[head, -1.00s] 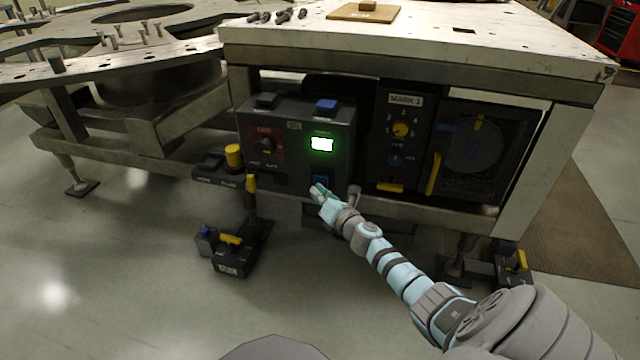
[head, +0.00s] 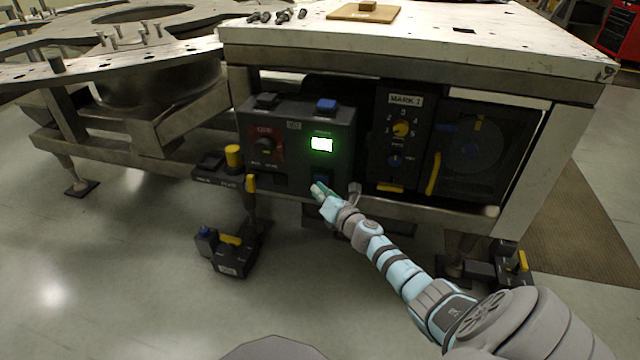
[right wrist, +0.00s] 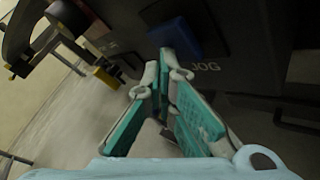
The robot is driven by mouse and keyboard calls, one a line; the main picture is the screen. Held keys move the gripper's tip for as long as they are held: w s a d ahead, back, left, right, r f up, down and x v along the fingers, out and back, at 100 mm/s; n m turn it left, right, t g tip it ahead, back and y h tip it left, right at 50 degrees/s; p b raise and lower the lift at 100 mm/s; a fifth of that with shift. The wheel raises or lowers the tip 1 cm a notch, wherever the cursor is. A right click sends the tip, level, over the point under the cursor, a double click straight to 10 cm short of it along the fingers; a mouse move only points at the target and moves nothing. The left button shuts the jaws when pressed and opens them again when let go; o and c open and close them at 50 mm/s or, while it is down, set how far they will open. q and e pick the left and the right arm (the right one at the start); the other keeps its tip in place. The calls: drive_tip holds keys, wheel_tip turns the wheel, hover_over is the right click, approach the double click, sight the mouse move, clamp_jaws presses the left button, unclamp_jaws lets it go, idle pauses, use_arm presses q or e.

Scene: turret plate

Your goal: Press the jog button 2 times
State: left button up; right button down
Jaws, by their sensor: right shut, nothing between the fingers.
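The jog button is a blue block (right wrist: 176,38) on a dark panel in the right wrist view, with the word JOG printed beside it. In the head view it is a small dark blue patch (head: 323,179) low on the control box (head: 345,130), partly covered by my right gripper. My right gripper (head: 318,189) is shut and empty, its fingertips at the lower front of the box. In the right wrist view its fingertips (right wrist: 168,62) lie at the button's near edge. I cannot tell whether they touch it. My left gripper is not in view.
The box has a lit green display (head: 321,144), another blue button (head: 326,105) on top and a red-backed knob (head: 265,146). A dial panel (head: 402,140) stands to its right. A yellow-topped pedestal (head: 233,157) and a dark pendant (head: 232,256) are at left.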

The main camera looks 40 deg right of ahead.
drive_tip(key=shift+w+d, duration=0.15)
drive_tip(key=shift+d, duration=0.1)
idle(0.5)
drive_tip(key=shift+s+a, duration=0.6)
drive_tip(key=shift+a, duration=0.3)
drive_tip(key=shift+s+a+p, duration=0.4)
drive_tip(key=shift+s+a, duration=0.3)
drive_tip(key=shift+a, duration=0.35)
drive_tip(key=shift+s+a+p, duration=0.4)
drive_tip(key=shift+s+a, duration=0.3)
drive_tip(key=shift+a, duration=0.3)
